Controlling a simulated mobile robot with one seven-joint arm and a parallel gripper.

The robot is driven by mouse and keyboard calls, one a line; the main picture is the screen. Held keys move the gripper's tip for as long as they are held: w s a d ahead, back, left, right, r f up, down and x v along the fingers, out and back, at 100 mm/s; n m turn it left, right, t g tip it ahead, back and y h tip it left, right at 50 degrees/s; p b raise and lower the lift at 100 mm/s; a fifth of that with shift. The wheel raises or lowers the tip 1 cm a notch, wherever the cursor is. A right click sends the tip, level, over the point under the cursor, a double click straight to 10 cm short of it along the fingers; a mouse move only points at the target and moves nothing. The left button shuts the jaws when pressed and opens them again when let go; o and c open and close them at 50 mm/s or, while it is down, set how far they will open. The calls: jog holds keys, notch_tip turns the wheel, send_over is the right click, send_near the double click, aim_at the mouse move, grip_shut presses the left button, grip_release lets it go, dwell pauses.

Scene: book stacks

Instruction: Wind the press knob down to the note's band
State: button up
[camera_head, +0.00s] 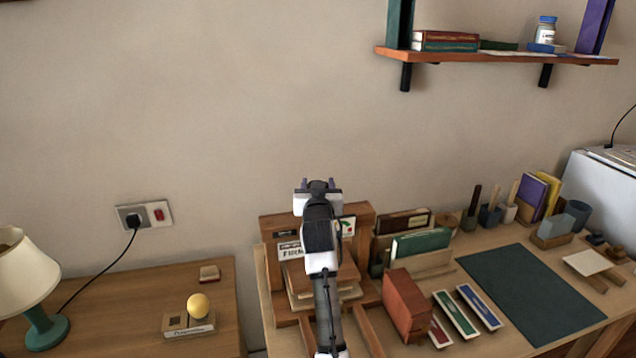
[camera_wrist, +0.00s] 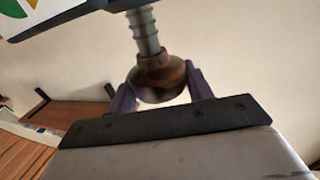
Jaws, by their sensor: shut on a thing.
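The book press is a wooden frame (camera_head: 360,212) on the right-hand desk, with books in it, largely behind my arm. Its brown round knob (camera_wrist: 160,77) sits on a grey threaded screw (camera_wrist: 146,35) in the wrist view. My gripper (camera_head: 318,185) is above the press in the head view and hides the knob there. In the wrist view its purple fingers (camera_wrist: 162,88) are shut on the knob from both sides. A white note (camera_head: 291,252) reading "FIRM" is on the press front. A white dial card (camera_head: 347,227) with green and red shows at right; part of its coloured face (camera_wrist: 28,14) shows in the wrist view. Its pointer is unreadable.
A dark mat (camera_head: 530,295) lies clear. A lamp (camera_head: 45,325) and yellow ball (camera_head: 198,305) are left. A shelf (camera_head: 490,56) hangs above right.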

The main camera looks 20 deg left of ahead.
jog(key=m+h+b, duration=0.2)
jog(key=h, duration=0.1)
jog(key=shift+a+f+m+t+h, duration=0.1)
jog(key=shift+a+m+t+h, duration=0.05)
jog(key=shift+m+t+h, duration=0.2)
jog(key=m+h+b, duration=0.2)
jog(key=h+b, duration=0.1)
jog(key=shift+h+b, duration=0.3)
jog(key=shift+h, duration=0.05)
jog(key=m+h+b, duration=0.1)
jog(key=h, duration=0.1)
jog(key=m+h+b, duration=0.1)
jog(key=h+b, duration=0.1)
jog(key=shift+r+m, duration=0.35)
jog(key=o, duration=0.9)
jog(key=shift+o, duration=0.3)
jog(key=shift+f, duration=0.1)
jog(key=shift+s+f, duration=0.1)
jog(key=b+v, duration=0.4)
jog(key=v, duration=0.9)
jog(key=shift+s+a+r, duration=0.2)
jog(key=shift+r, duration=0.1)
